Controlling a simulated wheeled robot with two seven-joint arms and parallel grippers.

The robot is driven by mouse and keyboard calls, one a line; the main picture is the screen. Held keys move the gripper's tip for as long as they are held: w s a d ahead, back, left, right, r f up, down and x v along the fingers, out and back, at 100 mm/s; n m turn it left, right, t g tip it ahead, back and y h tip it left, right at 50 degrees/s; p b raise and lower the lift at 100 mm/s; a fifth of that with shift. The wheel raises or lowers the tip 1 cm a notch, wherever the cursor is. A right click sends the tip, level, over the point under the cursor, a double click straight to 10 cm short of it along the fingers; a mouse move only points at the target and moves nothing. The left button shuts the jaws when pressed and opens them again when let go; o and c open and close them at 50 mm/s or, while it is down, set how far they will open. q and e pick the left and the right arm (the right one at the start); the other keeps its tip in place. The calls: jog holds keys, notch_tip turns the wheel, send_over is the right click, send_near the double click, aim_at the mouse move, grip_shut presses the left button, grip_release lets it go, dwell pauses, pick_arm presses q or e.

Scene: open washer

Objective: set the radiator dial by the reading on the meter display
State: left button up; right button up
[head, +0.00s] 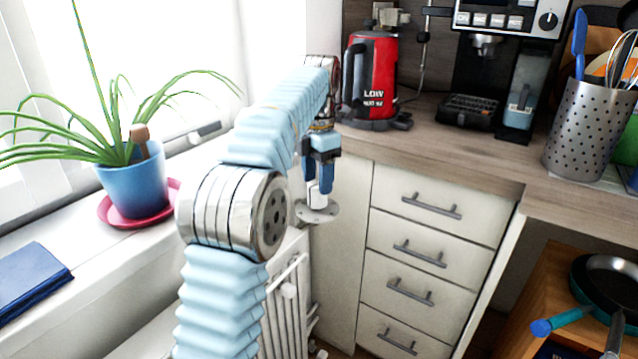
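The white radiator (285,315) stands below the windowsill, partly hidden behind my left arm. A white upright knob (316,200) on a round grey plate (317,213) is at its upper right, apparently the dial; no scale on it is readable. My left gripper (323,180) points down right at this knob, its fingers overlapping the knob's top. I cannot tell whether they grip it or only stand around it. The red kettle (376,75) on the counter bears white text reading "LOW" with a smaller blurred line below. No separate meter display is clear. My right gripper is out of view.
A blue plant pot (136,187) on a pink saucer and a blue book (30,284) sit on the sill at left. The wooden counter (440,130) holds a coffee machine (490,75) and a utensil holder (588,130). Drawers (432,215) stand right of the gripper.

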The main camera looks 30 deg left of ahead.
aim_at(317, 184)
pick_arm(q)
jog(key=shift+o, duration=0.3)
jog(key=shift+r, duration=0.1)
notch_tip(317, 184, up, 5)
jog(key=shift+w+r, duration=0.1)
jog(key=shift+r, duration=0.3)
jog(key=shift+f, duration=0.15)
